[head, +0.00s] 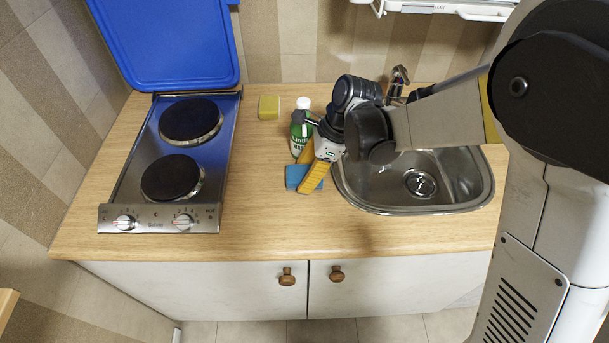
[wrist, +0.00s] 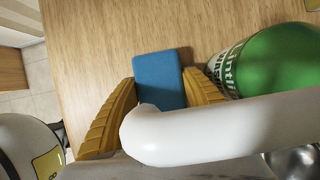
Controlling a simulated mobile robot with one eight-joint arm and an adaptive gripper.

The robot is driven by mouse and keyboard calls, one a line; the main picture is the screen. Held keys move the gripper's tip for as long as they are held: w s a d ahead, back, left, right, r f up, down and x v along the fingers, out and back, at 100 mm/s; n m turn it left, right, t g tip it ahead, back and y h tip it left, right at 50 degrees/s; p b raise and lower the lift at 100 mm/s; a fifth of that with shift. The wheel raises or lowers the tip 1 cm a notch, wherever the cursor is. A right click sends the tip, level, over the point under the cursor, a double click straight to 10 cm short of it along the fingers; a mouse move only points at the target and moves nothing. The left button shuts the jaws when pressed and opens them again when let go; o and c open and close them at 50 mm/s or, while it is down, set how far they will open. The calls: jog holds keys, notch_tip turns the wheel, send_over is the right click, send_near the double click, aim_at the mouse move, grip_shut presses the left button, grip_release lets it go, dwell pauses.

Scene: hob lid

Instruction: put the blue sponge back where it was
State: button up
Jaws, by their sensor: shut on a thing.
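The blue sponge (head: 294,177) is on or just above the wooden counter, left of the sink. My gripper (head: 310,168), with yellow fingers, reaches down to it. In the wrist view the blue sponge (wrist: 160,80) lies between the two fingers of my gripper (wrist: 164,104), which is shut on it. A white rounded part covers the sponge's near end in that view. I cannot tell whether the sponge touches the counter.
A green bottle (head: 300,135) with a white cap stands right beside my gripper; it also shows in the wrist view (wrist: 285,60). A yellow sponge (head: 269,107) lies farther back. The hob (head: 150,150) with its raised blue lid (head: 170,40) is left, the sink (head: 455,170) right. Counter in front is clear.

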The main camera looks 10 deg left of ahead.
jog(key=shift+f, duration=0.1)
jog(key=o, duration=0.9)
jog(key=shift+o, duration=0.2)
